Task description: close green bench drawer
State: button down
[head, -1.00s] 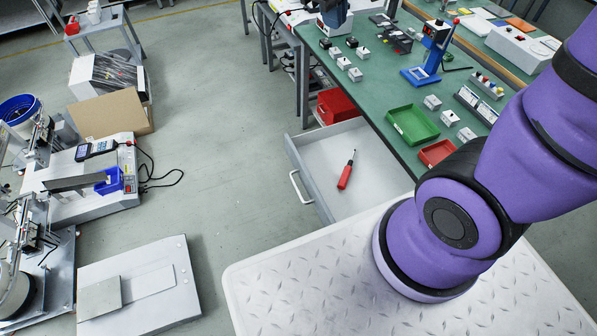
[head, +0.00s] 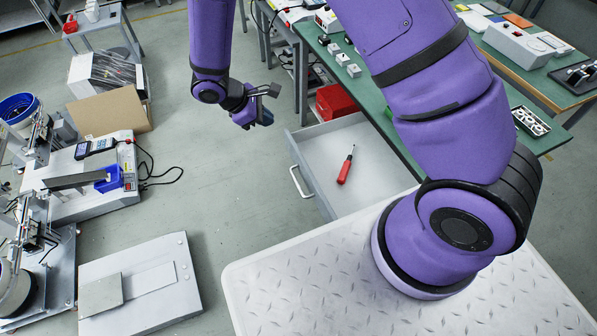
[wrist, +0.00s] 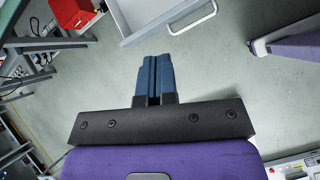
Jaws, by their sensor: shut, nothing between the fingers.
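The grey bench drawer (head: 350,154) stands pulled out from under the green-topped bench (head: 383,120). A pale bar handle (head: 299,183) is on its front, facing left. A red-handled screwdriver (head: 344,171) lies inside. My gripper (head: 266,117) is in the air to the upper left of the drawer, apart from the handle. In the wrist view its blue fingers (wrist: 154,62) are together and empty. The drawer's edge (wrist: 150,38) and handle (wrist: 190,18) show beyond the fingertips at the top.
A red bin (head: 335,102) sits beside the drawer under the bench. A cardboard box (head: 112,112) and machines are at the left. My white tread-plate base top is in the foreground. The floor left of the drawer is clear.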

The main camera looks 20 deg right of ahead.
jog(key=s+a+f+n+h, duration=0.1)
jog(key=s+a+f+n, duration=0.1)
jog(key=f, duration=0.6)
jog(key=s+a+f+n+h, duration=0.1)
jog(key=s+f+n, duration=0.1)
jog(key=f, duration=0.5)
send_near(306, 173)
jog(key=shift+t, duration=0.3)
jog(key=x, duration=0.6)
jog(key=shift+s+a+f, duration=0.15)
jog(key=shift+s+a, duration=0.05)
jog(key=shift+a, duration=0.05)
jog(key=shift+d, duration=0.45)
